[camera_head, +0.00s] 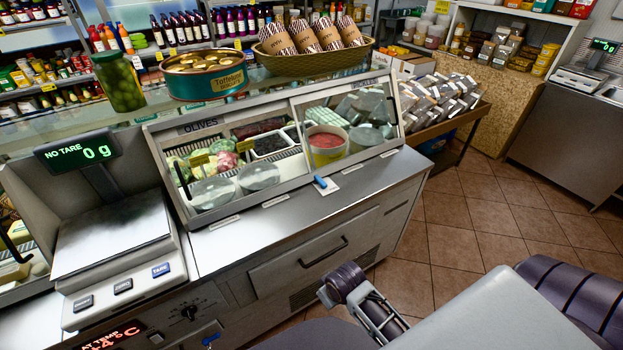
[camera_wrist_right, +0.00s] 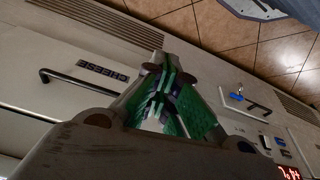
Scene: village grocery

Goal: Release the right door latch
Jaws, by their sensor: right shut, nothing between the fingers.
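A small blue lever (camera_head: 320,183) sits on a pale plate on the steel sill, below the middle of the glass-fronted olives case (camera_head: 185,205). Whether it is the right door latch I cannot tell for sure. Another blue piece (camera_head: 210,338) shows low on the counter front, left of my right arm. In the right wrist view, my right gripper (camera_wrist_right: 159,92) is shut and empty, its green-padded fingers together before the counter front. My left gripper is out of view.
A scale (camera_head: 110,240) stands left of the case. A drawer handle (camera_head: 324,252) juts from the counter front. On top of the case are a jar (camera_head: 118,82), a round tin (camera_head: 205,78) and a basket (camera_head: 312,60). Tiled floor (camera_head: 470,225) is clear at right.

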